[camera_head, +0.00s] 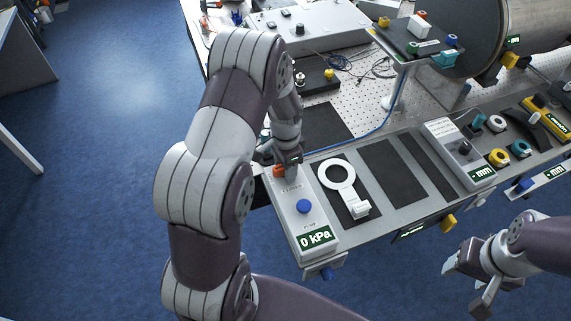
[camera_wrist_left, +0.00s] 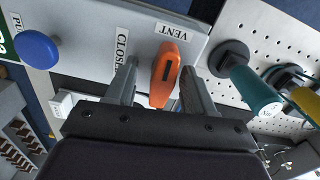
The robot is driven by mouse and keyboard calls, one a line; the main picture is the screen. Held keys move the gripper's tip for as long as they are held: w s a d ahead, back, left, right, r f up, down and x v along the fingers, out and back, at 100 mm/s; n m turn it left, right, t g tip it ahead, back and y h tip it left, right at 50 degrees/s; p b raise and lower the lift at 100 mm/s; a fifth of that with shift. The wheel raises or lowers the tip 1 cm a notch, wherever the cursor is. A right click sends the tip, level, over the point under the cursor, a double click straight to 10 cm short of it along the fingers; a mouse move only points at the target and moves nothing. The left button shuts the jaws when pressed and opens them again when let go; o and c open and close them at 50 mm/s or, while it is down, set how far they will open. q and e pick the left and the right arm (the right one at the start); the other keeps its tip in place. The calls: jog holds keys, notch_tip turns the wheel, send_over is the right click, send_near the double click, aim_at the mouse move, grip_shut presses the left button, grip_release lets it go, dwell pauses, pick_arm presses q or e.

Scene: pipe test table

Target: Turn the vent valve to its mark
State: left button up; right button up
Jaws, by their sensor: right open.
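The vent valve's orange handle (camera_wrist_left: 165,72) sits by the VENT and CLOSED labels on a light grey box (camera_wrist_left: 90,30); a small part of the handle shows in the head view (camera_head: 279,171). My left gripper (camera_wrist_left: 157,85) has its two fingers on either side of the handle. A gap shows on the left of the handle; on the right the finger is very close, and contact is unclear. The box (camera_head: 283,195) also carries a blue knob (camera_head: 304,206) and a display (camera_head: 316,238) reading 0 kPa. My right gripper (camera_head: 467,278) is open and empty, off the table's front.
A white ring-shaped tool (camera_head: 338,173) lies on a dark pad right of the box. Teal (camera_wrist_left: 250,92) and yellow (camera_wrist_left: 305,101) handled items stand close to my left gripper on the perforated plate. A grey mm-display box (camera_head: 458,152) stands farther right.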

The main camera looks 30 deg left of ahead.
pick_arm(q)
jog(key=shift+w+r, duration=0.15)
jog(key=shift+r, duration=0.1)
notch_tip(320, 180, up, 12)
jog(key=b, duration=0.2)
jog(key=shift+b, duration=0.3)
jog(key=shift+r, duration=0.1)
jog(key=s+d+f+n+t, duration=0.1)
jog(key=s+d+f+n, duration=0.2)
jog(key=s, duration=1)
jog(key=d+n, duration=0.3)
jog(key=d, duration=0.1)
jog(key=shift+s+d+n+t, duration=0.3)
jog(key=shift+d+n, duration=0.1)
jog(key=shift+s, duration=0.15)
